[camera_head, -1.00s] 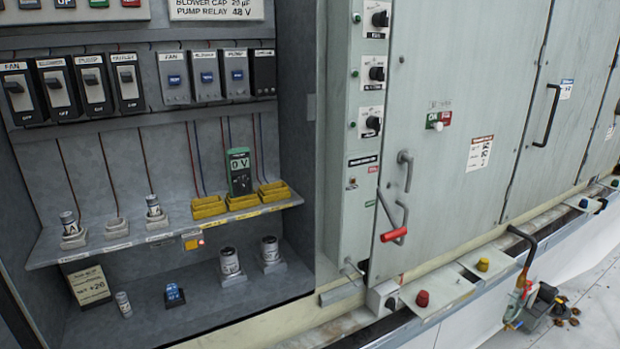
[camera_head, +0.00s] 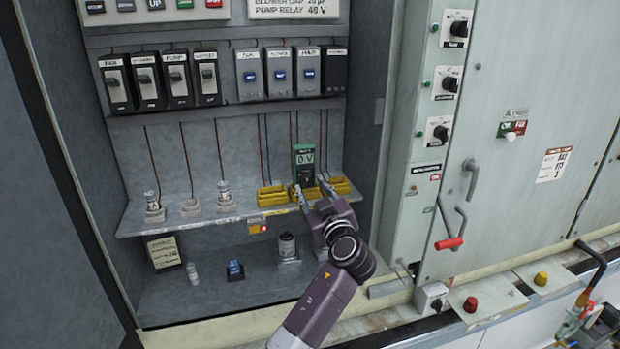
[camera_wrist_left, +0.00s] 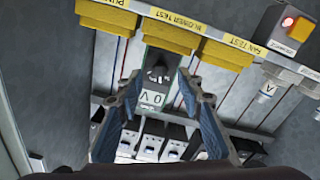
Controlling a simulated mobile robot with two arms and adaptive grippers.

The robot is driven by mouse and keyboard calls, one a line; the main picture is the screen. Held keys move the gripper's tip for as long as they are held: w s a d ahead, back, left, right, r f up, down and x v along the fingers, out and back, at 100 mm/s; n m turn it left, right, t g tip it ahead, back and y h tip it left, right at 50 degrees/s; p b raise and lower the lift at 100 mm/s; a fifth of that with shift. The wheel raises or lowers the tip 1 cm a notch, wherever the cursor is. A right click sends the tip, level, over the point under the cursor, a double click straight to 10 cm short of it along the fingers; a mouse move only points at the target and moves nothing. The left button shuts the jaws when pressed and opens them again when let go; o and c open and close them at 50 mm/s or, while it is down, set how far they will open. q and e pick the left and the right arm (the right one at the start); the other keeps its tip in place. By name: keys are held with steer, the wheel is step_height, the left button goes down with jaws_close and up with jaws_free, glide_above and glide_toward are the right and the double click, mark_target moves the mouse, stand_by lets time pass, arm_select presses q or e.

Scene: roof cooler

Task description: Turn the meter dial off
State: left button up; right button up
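The green meter (camera_head: 304,158) stands upright at the back of the cabinet's shelf, in the middle of three yellow sockets, its display reading 0 V. In the left wrist view the meter (camera_wrist_left: 150,97) appears upside down, with its dark round dial (camera_wrist_left: 158,74) facing the camera. My left gripper (camera_head: 314,188) is open in front of the meter's lower part. In the wrist view the left gripper (camera_wrist_left: 160,77) has one finger on each side of the dial, with space between them; I cannot tell whether either touches the meter. My right gripper is not in view.
Yellow sockets (camera_head: 271,196) flank the meter closely. Canisters (camera_head: 287,247) stand on the lower floor. A panel with a red-handled lever (camera_head: 449,243) is at right.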

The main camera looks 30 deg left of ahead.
mark_target(307, 179)
arm_select(q)
steer(key=shift+p+x, duration=0.4)
steer(key=shift+x, duration=0.85)
steer(key=shift+c, duration=0.4)
jaws_close()
